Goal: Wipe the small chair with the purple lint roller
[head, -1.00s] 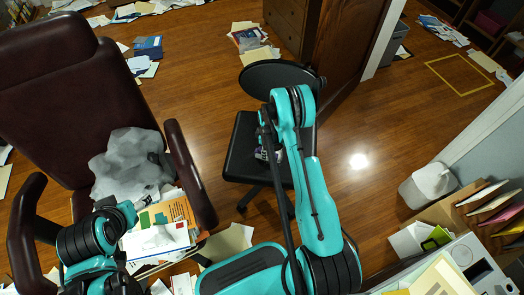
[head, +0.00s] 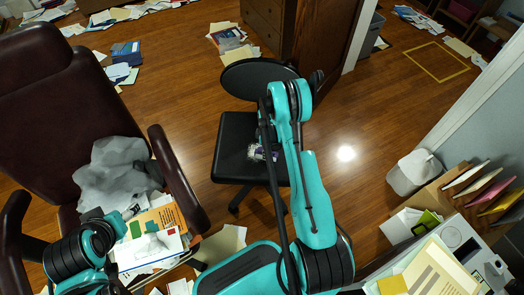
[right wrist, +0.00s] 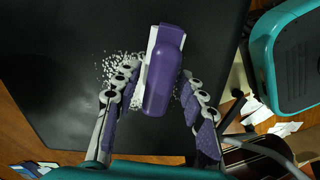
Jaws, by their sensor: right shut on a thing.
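The small black chair (head: 236,140) stands in the middle of the head view, with its round backrest (head: 250,76) at the far side. Its dark seat (right wrist: 60,85) fills much of the right wrist view, with white specks (right wrist: 110,66) around the roller. The purple lint roller (right wrist: 162,78) lies between the fingers of my right gripper (right wrist: 159,69), which is shut on it over the seat. I cannot tell whether the roller touches the seat. In the head view my right arm partly covers this gripper. My left gripper (head: 112,226) is by the big chair's seat, its fingers unclear.
A big maroon office chair (head: 75,100) at the left carries a grey crumpled bag (head: 115,172) and papers (head: 150,245). A wooden cabinet (head: 275,30) stands behind the small chair. A white bin (head: 415,172) and a folder rack (head: 475,195) are right. Floor between is clear.

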